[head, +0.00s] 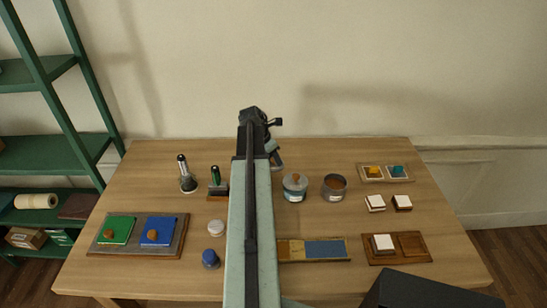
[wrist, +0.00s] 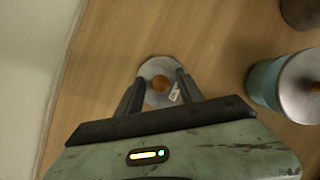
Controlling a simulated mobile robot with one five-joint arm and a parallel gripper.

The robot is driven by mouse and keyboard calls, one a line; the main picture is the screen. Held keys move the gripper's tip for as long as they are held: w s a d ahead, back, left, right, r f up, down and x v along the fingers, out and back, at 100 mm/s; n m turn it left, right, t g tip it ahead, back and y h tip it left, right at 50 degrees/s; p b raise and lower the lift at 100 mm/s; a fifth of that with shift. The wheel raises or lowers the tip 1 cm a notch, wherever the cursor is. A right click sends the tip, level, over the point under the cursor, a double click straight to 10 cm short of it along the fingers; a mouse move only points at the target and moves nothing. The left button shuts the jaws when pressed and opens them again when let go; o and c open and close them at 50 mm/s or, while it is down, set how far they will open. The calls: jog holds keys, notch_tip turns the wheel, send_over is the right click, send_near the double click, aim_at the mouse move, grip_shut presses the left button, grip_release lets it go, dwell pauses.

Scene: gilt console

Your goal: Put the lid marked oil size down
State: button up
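A round grey lid (wrist: 152,68) with an orange-brown knob (wrist: 160,84) and a small white tag (wrist: 174,95) shows in the wrist view, over bare wood near the table's back edge. The tag's writing is too small to read. My gripper (wrist: 160,80) is open. Its two fingers reach over the lid on either side of the knob, with gaps between them and the knob. I cannot tell whether the fingers touch the lid's rim.
A lidded teal tin (head: 295,188) and an open tin (head: 334,187) with brown contents stand just right of my arm. A black-capped bottle (head: 187,174) and a green-topped tool (head: 216,178) stand left.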

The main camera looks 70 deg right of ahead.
jog(key=shift+r, duration=0.1)
jog(key=shift+r+p, duration=0.25)
jog(key=shift+p, duration=0.1)
jog(key=p+v, duration=1)
jog(key=v, duration=0.1)
jog(key=shift+r+p, duration=0.3)
jog(key=shift+p, duration=0.05)
jog(key=shift+a, duration=0.1)
